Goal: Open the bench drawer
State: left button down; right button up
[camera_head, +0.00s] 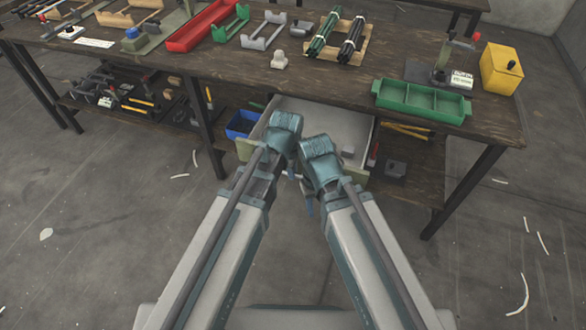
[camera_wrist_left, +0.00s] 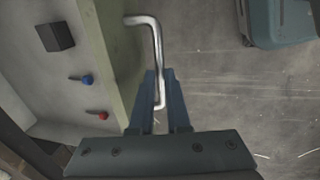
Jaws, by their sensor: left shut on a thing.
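The bench drawer (camera_head: 330,112) stands pulled out from under the wooden bench, its pale inside showing in the head view. Its greenish front (camera_head: 246,150) is partly hidden by my arms; the front also shows in the wrist view (camera_wrist_left: 108,50). The bent metal handle (camera_wrist_left: 156,40) sticks out from that front. My left gripper (camera_wrist_left: 161,92) is shut on the handle's far end. In the head view my left gripper (camera_head: 291,173) is at the drawer front, mostly hidden by its wrist. My right gripper (camera_head: 309,205) hangs just right of it, its jaws unclear.
Inside the drawer are a dark block (camera_wrist_left: 55,36) and small blue (camera_wrist_left: 87,79) and red (camera_wrist_left: 103,114) parts. A green tray (camera_head: 420,101) and yellow box (camera_head: 500,68) stand on the bench. A blue bin (camera_head: 242,124) sits below, left of the drawer. The floor in front is mostly clear.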

pick_arm(q)
jog(key=shift+s, duration=0.1)
pick_arm(e)
jog(key=shift+s, duration=0.1)
pick_arm(q)
jog(key=c, duration=0.9)
grip_release()
